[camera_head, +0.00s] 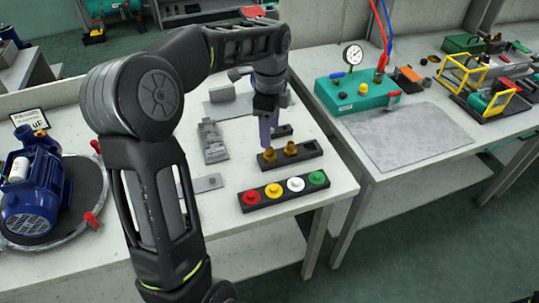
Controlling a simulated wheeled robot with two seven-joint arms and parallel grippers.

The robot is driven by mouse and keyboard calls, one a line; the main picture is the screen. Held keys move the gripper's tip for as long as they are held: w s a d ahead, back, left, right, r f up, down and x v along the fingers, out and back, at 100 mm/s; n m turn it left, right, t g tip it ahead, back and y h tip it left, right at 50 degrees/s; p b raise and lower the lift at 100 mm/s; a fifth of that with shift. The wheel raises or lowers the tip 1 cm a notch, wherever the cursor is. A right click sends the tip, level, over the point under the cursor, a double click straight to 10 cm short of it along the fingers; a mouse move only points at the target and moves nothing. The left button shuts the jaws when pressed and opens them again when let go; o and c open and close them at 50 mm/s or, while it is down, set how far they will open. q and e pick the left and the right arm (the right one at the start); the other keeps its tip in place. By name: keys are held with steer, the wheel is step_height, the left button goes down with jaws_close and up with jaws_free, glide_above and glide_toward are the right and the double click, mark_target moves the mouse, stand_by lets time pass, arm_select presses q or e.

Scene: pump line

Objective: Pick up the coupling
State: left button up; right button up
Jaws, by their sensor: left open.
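Two small brass-coloured fittings stand upright in a black holder (310,157) on the left table: a left fitting (269,155) and a right fitting (291,148). They look like couplings, but I cannot tell for certain which piece is the coupling. My left gripper (267,143) points down just above the left fitting, with its fingers open. I cannot tell from this view whether the fingers are around the fitting or only above it. The arm hides part of the table behind it. My right gripper is out of view.
In front is a black strip (248,206) with red, yellow, white and green knobs. A grey fixture (213,142) and a flat plate (207,183) lie left of the holder. A blue pump (35,190) stands far left. A teal gauge box (356,92) sits on the right table beside a bare grey mat (408,137).

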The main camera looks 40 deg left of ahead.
mark_target(270, 154)
arm_select(q)
steer(key=shift+s+d+r, duration=0.1)
steer(key=shift+r, duration=0.05)
steer(key=shift+f, duration=1.35)
step_height(270, 154, down, 5)
steer(key=shift+f+p, duration=0.1)
steer(key=shift+p, duration=0.2)
steer(key=shift+c, duration=0.2)
jaws_close()
